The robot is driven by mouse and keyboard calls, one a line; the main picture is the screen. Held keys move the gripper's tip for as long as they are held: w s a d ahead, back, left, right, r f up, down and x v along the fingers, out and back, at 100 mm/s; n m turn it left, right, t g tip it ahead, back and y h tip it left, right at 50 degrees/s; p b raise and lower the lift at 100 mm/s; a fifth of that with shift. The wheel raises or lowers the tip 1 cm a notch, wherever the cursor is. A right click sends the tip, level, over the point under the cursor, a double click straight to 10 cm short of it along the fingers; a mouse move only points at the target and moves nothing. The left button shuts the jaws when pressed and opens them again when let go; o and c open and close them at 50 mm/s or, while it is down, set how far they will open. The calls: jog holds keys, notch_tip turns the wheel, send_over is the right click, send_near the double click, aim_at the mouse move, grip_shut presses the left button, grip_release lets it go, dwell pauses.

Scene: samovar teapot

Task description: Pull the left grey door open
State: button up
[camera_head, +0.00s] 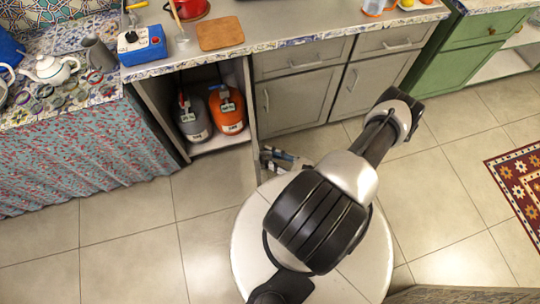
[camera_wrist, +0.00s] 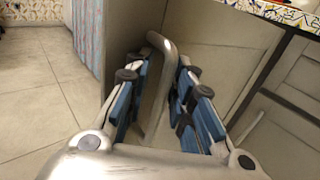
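The left grey door (camera_head: 252,125) shows nearly edge-on in the head view, standing out from the cabinet beside an open compartment. In the wrist view its grey face (camera_wrist: 125,35) is at the left of the fingers. Its curved metal handle (camera_wrist: 161,80) runs between my gripper's fingers. My gripper (camera_wrist: 162,72) has a finger on each side of the handle, with gaps visible, so it looks open around the handle. In the head view my gripper (camera_head: 280,157) is low beside the door's free end, partly hidden by my arm.
The compartment holds a grey gas cylinder (camera_head: 195,118) and an orange one (camera_head: 227,110). Closed grey doors (camera_head: 300,102) with handles stand to the right. A patterned curtain (camera_head: 80,150) hangs at the left. The tiled floor (camera_head: 125,235) at the lower left is clear.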

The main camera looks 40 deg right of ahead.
jog(key=shift+o, duration=0.4)
jog(key=shift+d, duration=0.15)
jog(key=shift+s, duration=0.1)
jog(key=v, duration=1.1)
jog(key=shift+s, duration=0.4)
jog(key=shift+d+r, duration=0.1)
